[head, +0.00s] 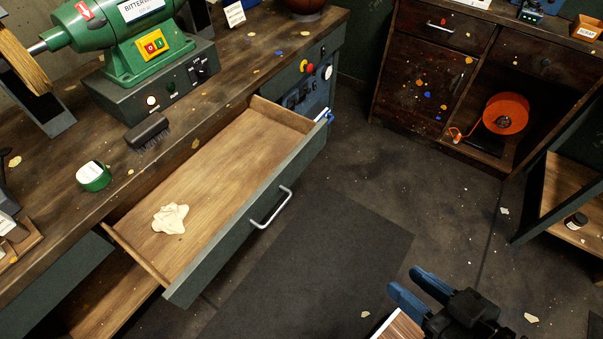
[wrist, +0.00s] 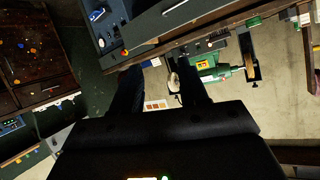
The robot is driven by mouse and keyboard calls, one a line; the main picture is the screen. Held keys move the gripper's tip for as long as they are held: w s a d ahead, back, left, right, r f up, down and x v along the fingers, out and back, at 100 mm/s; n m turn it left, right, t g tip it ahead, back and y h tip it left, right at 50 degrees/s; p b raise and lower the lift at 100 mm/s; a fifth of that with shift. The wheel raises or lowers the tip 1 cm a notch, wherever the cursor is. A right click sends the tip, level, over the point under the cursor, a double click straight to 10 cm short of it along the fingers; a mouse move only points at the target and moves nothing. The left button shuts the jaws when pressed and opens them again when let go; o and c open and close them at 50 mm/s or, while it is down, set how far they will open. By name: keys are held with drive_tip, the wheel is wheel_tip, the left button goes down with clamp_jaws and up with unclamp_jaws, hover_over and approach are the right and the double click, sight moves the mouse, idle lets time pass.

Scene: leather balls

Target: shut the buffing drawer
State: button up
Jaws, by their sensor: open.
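The buffing drawer (head: 225,160) stands pulled out below the bench, under the green buffing machine (head: 125,35). It has a wooden inside, a dark grey-green front and a silver bar handle (head: 271,208). A crumpled cream cloth (head: 170,218) lies in it. My gripper (head: 410,283) is at the lower right in the head view, over the floor, apart from the drawer and right of its front. Its fingers are open and empty. In the wrist view my gripper (wrist: 158,72) shows with its fingers spread, and the machine (wrist: 218,71) appears upside down beyond.
A brush (head: 148,132) and a green tin (head: 93,176) sit on the bench (head: 60,145). A dark mat (head: 310,265) covers the floor before the drawer. A stained cabinet (head: 425,75) with an orange reel (head: 505,113) stands at the back right. A shelf stands at the right edge.

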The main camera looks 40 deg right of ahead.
drive_tip(key=w+d+f+m, duration=0.1)
drive_tip(key=f, duration=0.4)
drive_tip(key=w+d+f+m+g+b, duration=0.1)
drive_tip(key=w+f+m, duration=0.1)
drive_tip(key=f, duration=0.3)
drive_tip(key=w+d+f+m+g+b, duration=0.1)
drive_tip(key=w+f, duration=0.1)
drive_tip(key=f, duration=0.3)
drive_tip(key=shift+d+f+m+y, duration=0.15)
drive_tip(key=shift+m+y, duration=0.15)
drive_tip(key=c, duration=0.5)
drive_tip(key=w+d+f+m, duration=0.1)
drive_tip(key=w+f, duration=0.1)
drive_tip(key=w+d+f+m+y+b, duration=0.1)
drive_tip(key=w+f, duration=0.1)
drive_tip(key=w+f+m+y+b, duration=0.1)
drive_tip(key=w+f, duration=0.2)
drive_tip(key=shift+w+d, duration=0.1)
drive_tip(key=shift+d, duration=0.3)
clamp_jaws()
drive_tip(key=m+t+y+b, duration=0.3)
drive_tip(key=m+t+y, duration=0.1)
drive_tip(key=t, duration=0.3)
approach(304, 159)
drive_tip(key=p+x, duration=0.1)
drive_tip(key=x, duration=0.5)
drive_tip(key=shift+w+p, duration=0.35)
drive_tip(key=shift+w, duration=0.05)
